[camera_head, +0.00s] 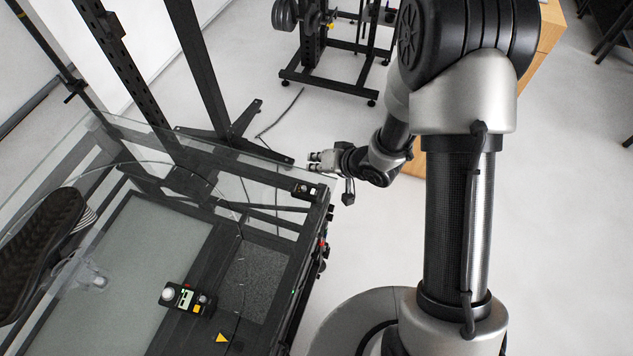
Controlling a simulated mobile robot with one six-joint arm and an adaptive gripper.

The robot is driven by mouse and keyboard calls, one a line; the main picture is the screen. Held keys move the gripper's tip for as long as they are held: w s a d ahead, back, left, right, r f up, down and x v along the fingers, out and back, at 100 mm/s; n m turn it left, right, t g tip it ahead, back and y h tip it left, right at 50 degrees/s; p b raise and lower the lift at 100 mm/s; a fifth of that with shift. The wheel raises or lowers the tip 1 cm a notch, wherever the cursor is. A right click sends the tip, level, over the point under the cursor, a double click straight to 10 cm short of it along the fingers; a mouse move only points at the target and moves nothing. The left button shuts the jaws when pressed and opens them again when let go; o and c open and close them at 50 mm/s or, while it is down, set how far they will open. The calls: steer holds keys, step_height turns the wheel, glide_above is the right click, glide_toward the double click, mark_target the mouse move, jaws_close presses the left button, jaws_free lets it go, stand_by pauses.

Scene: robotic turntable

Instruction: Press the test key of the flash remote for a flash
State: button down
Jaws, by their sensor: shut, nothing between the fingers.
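My gripper (312,161) is at the upper middle of the head view, pointing left with its fingers shut and empty. It is above and a little right of a small black box (305,190) with light details, at the corner of the turntable frame. It looks apart from that box. A second dark control box (186,298), with a pale round knob, a light panel and a yellow key, is at the lower middle, well away from my gripper. I cannot tell for sure which box is the flash remote. The test key is too small to make out.
The turntable has a dark frame and a clear glass top (150,126). A dark shoe-like object (45,235) is at the left. Dark posts (200,70) rise behind. A weight rack (335,70) stands at the back.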

stand_by(0.3)
steer(key=b, duration=0.8)
glide_above(316, 191)
step_height(316, 191, down, 8)
steer(key=shift+r, duration=0.1)
steer(key=shift+f, duration=0.5)
stand_by(0.5)
steer(key=shift+f+b, duration=0.4)
steer(key=shift+f, duration=0.05)
steer(key=shift+f, duration=0.35)
stand_by(0.7)
steer(key=shift+r, duration=0.15)
steer(key=shift+r+p, duration=0.65)
steer(key=shift+p, duration=0.05)
steer(key=shift+r, duration=0.1)
